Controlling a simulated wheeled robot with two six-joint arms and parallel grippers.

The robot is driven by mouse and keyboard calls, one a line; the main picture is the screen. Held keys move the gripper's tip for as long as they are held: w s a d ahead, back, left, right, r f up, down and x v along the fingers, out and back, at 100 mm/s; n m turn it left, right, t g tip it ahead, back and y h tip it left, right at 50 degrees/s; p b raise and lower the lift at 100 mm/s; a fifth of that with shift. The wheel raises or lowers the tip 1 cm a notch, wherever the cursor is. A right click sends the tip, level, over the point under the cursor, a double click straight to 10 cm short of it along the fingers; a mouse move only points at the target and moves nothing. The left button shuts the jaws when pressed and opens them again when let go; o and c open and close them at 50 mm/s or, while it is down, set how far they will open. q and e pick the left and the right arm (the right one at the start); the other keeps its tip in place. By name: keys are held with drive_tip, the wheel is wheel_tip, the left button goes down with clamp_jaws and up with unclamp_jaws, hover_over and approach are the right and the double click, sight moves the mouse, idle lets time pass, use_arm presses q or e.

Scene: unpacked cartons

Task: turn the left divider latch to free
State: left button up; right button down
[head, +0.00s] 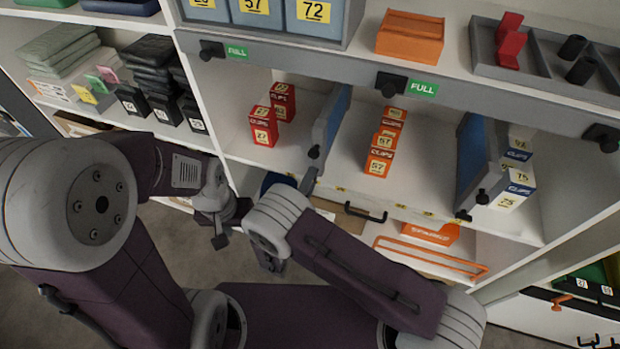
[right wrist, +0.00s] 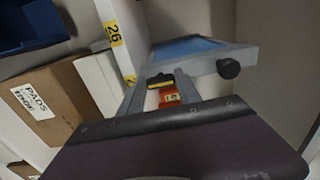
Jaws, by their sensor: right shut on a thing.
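The left divider (head: 333,122) is a blue panel with a grey frame, upright between the red and orange boxes on the middle shelf. A black knob (head: 314,152) sits on its front edge. My right gripper (head: 308,182) is at the divider's lower front end, shut on the latch there, which it mostly hides. In the right wrist view, the right gripper (right wrist: 160,92) has a dark, yellow-edged piece and an orange-red labelled patch between its fingers; the divider (right wrist: 200,50) and its knob (right wrist: 228,68) are just beyond. The latch's setting is unclear. My left gripper (head: 221,238) hangs low, left of it, apart from the shelf.
The right divider (head: 475,160) stands further right, with two black knobs. Red boxes (head: 263,127) and orange boxes (head: 381,155) flank the left divider. A cardboard box (right wrist: 45,100) and blue bin (right wrist: 40,25) show in the wrist view. A drawer handle (head: 365,213) protrudes below the shelf.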

idle(0.5)
drive_tip(key=c, duration=0.8)
unclamp_jaws()
drive_tip(key=shift+c, duration=0.2)
use_arm(q)
drive_tip(key=shift+r, duration=0.1)
